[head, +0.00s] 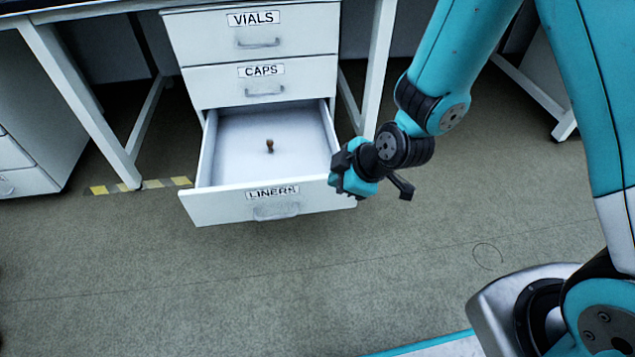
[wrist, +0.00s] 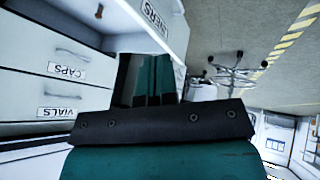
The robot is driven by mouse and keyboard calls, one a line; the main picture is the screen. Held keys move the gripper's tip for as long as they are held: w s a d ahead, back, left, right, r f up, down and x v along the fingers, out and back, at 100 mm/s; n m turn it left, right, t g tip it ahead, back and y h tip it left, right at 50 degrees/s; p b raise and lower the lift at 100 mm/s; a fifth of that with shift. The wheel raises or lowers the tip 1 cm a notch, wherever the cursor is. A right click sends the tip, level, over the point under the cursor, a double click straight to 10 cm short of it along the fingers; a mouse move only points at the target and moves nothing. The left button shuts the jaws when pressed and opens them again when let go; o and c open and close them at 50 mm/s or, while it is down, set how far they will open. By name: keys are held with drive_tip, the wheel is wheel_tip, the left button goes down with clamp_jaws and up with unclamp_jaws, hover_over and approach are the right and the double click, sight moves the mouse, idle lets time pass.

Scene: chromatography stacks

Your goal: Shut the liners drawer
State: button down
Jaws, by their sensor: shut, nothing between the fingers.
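The liners drawer (head: 258,202) is the lowest drawer of a white cabinet and stands pulled far out, with its label and grey handle on the front. A small brown object (head: 270,146) stands inside it. My gripper (head: 345,172) is at the right end of the drawer front, by its top corner; I cannot tell whether it touches. The gripper is shut and empty. In the wrist view the drawer front (wrist: 147,22) appears turned, just beyond my closed fingers (wrist: 150,80), and the brown object (wrist: 99,11) shows at the top.
The caps drawer (head: 262,82) and the vials drawer (head: 255,32) above are closed. A white table leg (head: 377,75) stands right of the cabinet. Yellow-black floor tape (head: 140,186) lies to the left. The floor before the drawer is clear. A wheeled chair base (wrist: 235,75) shows in the wrist view.

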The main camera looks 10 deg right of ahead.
wheel_tip(320, 180, down, 4)
drive_tip(key=n, duration=0.1)
drive_tip(key=b, duration=0.6)
approach(310, 186)
drive_tip(key=shift+t, duration=0.4)
drive_tip(key=shift+s+x, duration=0.15)
drive_tip(key=shift+x, duration=1.25)
drive_tip(key=shift+s+x, duration=0.2)
drive_tip(key=shift+x, duration=1.25)
drive_tip(key=shift+a+f, duration=0.1)
drive_tip(key=shift+f, duration=0.05)
